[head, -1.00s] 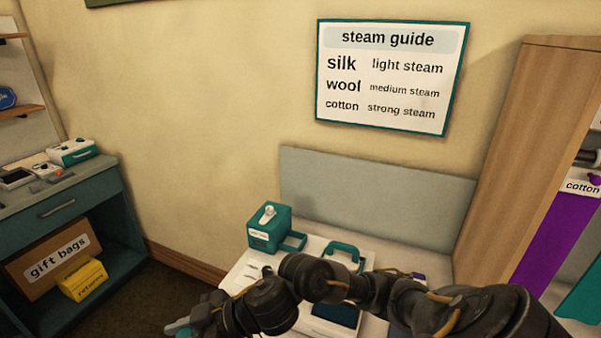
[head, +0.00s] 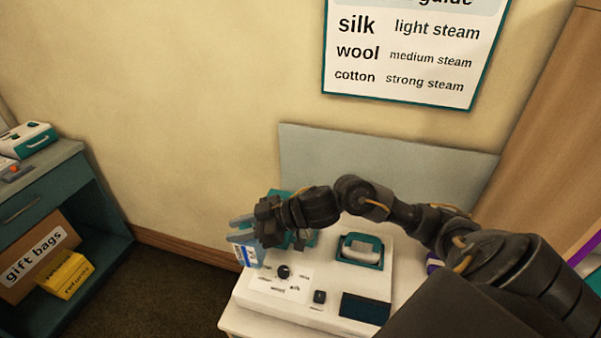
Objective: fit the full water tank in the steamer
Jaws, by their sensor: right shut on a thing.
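The steamer (head: 262,300) is a white unit with a dial, a small switch and a dark panel on top. A teal box (head: 277,194) at its back left is mostly hidden behind my right gripper. My right gripper (head: 262,230) is shut on a clear light-blue water tank (head: 244,247) with a white and blue label. The tank is over the steamer's back left corner, in front of the teal box. I cannot tell whether it touches the steamer. The water level is too small to read. My left gripper is not in view.
On the left are a dark teal cabinet (head: 62,168), a gift bags box (head: 38,252) and a yellow box (head: 66,275). A wooden post (head: 550,120) stands on the right.

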